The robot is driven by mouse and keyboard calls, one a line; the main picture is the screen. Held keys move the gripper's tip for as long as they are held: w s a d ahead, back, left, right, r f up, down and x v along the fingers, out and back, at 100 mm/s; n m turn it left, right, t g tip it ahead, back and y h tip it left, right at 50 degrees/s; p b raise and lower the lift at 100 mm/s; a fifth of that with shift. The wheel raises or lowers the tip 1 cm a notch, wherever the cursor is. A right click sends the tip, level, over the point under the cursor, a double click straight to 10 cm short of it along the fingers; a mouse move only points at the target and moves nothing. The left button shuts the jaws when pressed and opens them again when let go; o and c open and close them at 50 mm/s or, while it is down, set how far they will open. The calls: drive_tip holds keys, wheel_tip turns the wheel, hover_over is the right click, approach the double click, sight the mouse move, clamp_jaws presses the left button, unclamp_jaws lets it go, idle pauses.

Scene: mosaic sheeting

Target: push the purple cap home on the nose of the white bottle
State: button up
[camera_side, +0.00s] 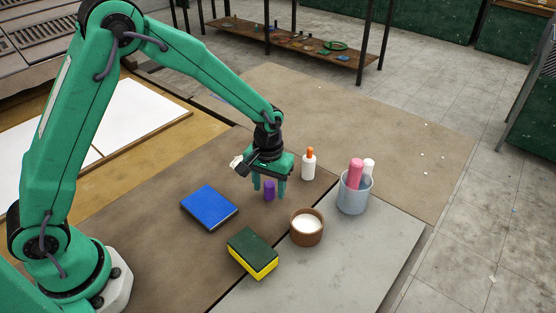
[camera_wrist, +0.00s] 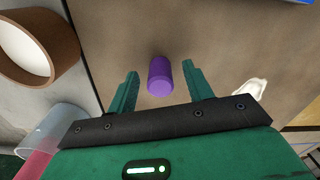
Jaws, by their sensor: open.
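The purple cap (camera_side: 269,190) stands on the brown work surface. In the wrist view the purple cap (camera_wrist: 160,76) sits in the gap between my two fingers, with space on both sides. My gripper (camera_side: 269,188) points down over it, open and not holding it; its fingers also show in the wrist view (camera_wrist: 160,70). The white bottle (camera_side: 308,165) stands upright to the right of and behind my gripper in the side view. Its nose (camera_side: 310,151) is orange and bare. The bottle does not show in the wrist view.
A brown bowl (camera_side: 307,240) with white contents and a grey cup (camera_side: 354,198) holding pink and white items stand at right. A blue book (camera_side: 209,207) and a yellow-green sponge (camera_side: 252,253) lie nearer. A small white object (camera_wrist: 250,89) lies right in the wrist view.

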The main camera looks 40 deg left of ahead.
sight(269, 185)
drive_tip(key=c, duration=1)
drive_tip(key=shift+r, duration=0.15)
drive_tip(key=shift+c, duration=0.2)
drive_tip(key=shift+r, duration=0.5)
drive_tip(key=r, duration=0.3)
drive_tip(key=shift+s+d+r, duration=0.15)
drive_tip(key=shift+s+d, duration=0.1)
drive_tip(key=s+d+r, duration=0.6)
drive_tip(key=s+d, duration=0.1)
drive_tip(key=d, duration=0.1)
drive_tip(key=shift+s+r, duration=0.2)
drive_tip(key=shift+s, duration=0.15)
drive_tip(key=shift+w, duration=0.1)
drive_tip(key=w+a+r, duration=0.2)
drive_tip(key=w+r, duration=0.1)
drive_tip(key=w, duration=0.7)
drive_tip(key=w+a+r, duration=0.3)
drive_tip(key=w, duration=0.7)
drive_tip(key=shift+w+a, duration=0.25)
